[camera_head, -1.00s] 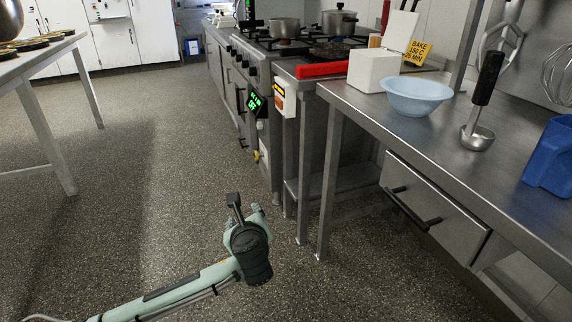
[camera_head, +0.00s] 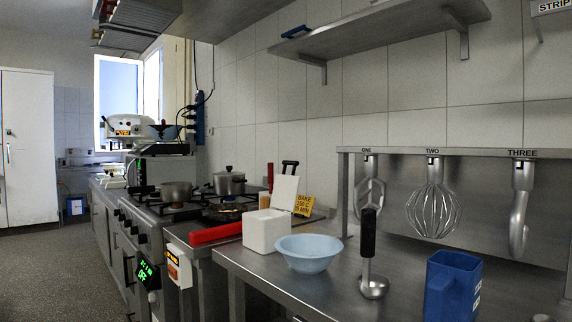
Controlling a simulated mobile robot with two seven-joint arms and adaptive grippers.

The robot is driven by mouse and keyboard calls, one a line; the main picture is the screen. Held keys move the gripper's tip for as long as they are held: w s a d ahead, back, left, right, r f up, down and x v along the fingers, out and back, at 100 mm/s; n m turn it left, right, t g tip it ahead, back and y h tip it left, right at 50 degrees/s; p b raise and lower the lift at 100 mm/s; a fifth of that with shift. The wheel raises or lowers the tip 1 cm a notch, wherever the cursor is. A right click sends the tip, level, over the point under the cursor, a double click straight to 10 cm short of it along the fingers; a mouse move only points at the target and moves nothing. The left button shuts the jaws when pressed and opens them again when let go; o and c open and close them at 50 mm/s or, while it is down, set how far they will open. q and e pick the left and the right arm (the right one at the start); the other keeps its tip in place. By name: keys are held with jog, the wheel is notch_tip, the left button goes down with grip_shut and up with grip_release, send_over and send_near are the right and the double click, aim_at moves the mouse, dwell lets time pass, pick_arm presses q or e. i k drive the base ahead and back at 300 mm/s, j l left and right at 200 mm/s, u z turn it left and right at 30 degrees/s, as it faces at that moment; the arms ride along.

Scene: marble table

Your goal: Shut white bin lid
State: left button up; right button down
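A small white bin (camera_head: 267,231) stands on the steel counter, near its left end by the stove. A white lid (camera_head: 284,193) with a black handle (camera_head: 290,167) stands tilted up at the back of the bin, so the bin appears open. The inside of the bin is hidden from this angle. Neither of my grippers is in view.
A light blue bowl (camera_head: 309,253) sits close to the bin's right, with a ladle (camera_head: 373,285) and a blue jug (camera_head: 452,287) further right. A red-handled item (camera_head: 215,234), a yellow sign (camera_head: 304,204) and pots (camera_head: 229,181) are near the bin's left and back.

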aim_at(284, 194)
jog(key=i+j+z, duration=0.1)
jog(key=j, duration=0.3)
jog(key=i+j, duration=0.2)
jog(key=j, duration=0.25)
jog(key=i+j+z, duration=0.15)
jog(key=j, duration=0.25)
jog(key=i+j+z, duration=0.1)
jog(key=j, duration=0.35)
jog(key=i+j+z, duration=0.1)
jog(key=j, duration=0.35)
